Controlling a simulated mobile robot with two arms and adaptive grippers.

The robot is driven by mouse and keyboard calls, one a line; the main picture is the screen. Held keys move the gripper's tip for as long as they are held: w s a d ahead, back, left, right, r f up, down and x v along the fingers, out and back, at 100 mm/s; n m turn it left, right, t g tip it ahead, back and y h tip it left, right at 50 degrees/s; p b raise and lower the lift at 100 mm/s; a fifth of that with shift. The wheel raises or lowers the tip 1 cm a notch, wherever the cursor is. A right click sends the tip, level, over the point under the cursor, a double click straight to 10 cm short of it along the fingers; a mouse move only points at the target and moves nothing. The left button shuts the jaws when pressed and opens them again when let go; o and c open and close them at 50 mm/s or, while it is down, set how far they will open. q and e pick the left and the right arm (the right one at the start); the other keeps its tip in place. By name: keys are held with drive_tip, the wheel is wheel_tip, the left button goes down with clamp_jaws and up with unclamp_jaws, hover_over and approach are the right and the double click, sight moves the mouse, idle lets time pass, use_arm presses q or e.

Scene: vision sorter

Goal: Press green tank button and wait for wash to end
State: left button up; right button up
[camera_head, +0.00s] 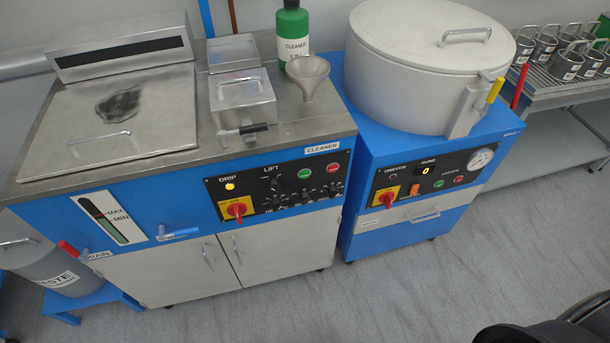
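The blue and steel cleaner tank (268,228) stands at the left with its large lid (105,130) closed. Its black front panel has a round green button (305,172) at the upper right, with a red button (332,168) beside it. A yellow lamp (229,186) glows under the DRIP label. A red rotary switch (237,209) on a yellow plate is at the lower left of the panel. Nothing touches the green button. I see neither gripper; a dark rounded shape fills the lower right corner, and I cannot tell what it is.
A blue cabinet (400,228) with a round lidded vessel (420,85) stands to the right, with its own small green button (438,184). A green-and-white cleaner bottle (293,40) and a funnel (308,75) stand on the tank top. The grey floor in front is clear.

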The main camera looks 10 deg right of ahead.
clamp_jaws()
idle(1.2)
